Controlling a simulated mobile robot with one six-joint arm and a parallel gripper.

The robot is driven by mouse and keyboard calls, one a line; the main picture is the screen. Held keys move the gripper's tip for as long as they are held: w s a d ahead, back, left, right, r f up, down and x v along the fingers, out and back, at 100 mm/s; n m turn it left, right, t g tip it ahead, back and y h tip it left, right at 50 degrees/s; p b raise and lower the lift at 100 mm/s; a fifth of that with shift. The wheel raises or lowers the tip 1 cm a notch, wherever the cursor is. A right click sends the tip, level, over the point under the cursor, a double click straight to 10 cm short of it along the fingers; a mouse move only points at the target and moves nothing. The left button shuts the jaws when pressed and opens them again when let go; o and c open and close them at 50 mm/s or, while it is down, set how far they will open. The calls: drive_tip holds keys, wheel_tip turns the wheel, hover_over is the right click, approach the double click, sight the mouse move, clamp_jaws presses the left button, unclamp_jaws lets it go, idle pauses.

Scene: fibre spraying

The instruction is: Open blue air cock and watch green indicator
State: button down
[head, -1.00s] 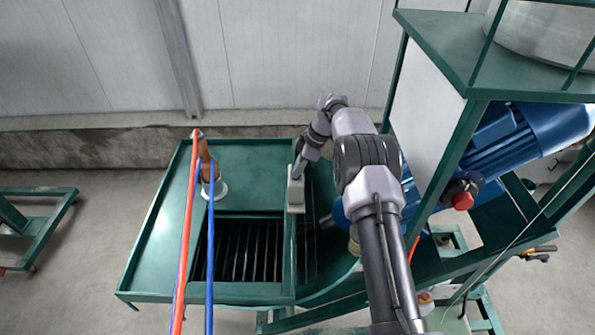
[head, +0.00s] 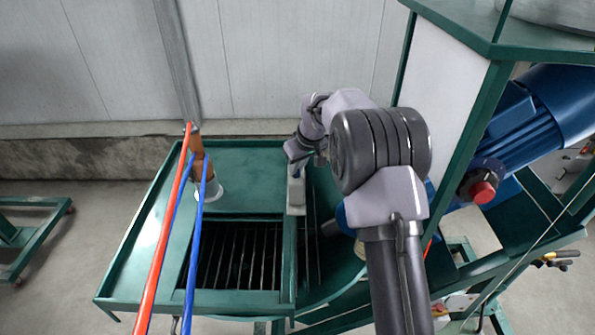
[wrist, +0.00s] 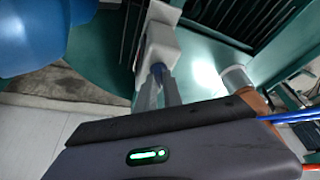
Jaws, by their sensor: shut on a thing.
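The blue air cock (wrist: 158,69) shows as a small blue piece between my fingers in the wrist view. It sits at a pale grey-white block (wrist: 160,44); the block also shows in the head view (head: 296,196), on the green table's right part. My gripper (wrist: 158,82) is shut on the blue cock, with a finger on each side. In the head view my wrist covers most of the gripper and the cock. A lit green light (wrist: 148,155) shows on the dark housing at the bottom of the wrist view. No other green indicator can be made out.
The green table (head: 140,260) has a slatted opening (head: 240,255). Red (head: 163,240) and blue (head: 194,245) hoses cross its left side near an orange-brown fitting (head: 197,150). A blue motor (head: 550,110) and red knob (head: 482,192) stand at right.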

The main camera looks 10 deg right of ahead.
drive_tip(key=m+h+b, duration=0.1)
drive_tip(key=m+h, duration=0.1)
drive_tip(key=m, duration=0.4)
drive_tip(key=shift+a, duration=0.15)
drive_tip(key=shift+m+h, duration=0.3)
idle(0.4)
drive_tip(key=c, duration=1.5)
unclamp_jaws()
drive_tip(key=p+v, duration=0.2)
drive_tip(key=v, duration=1.5)
drive_tip(key=shift+s+r+p, duration=0.15)
drive_tip(key=shift+s+p, duration=0.1)
drive_tip(key=shift+p, duration=0.05)
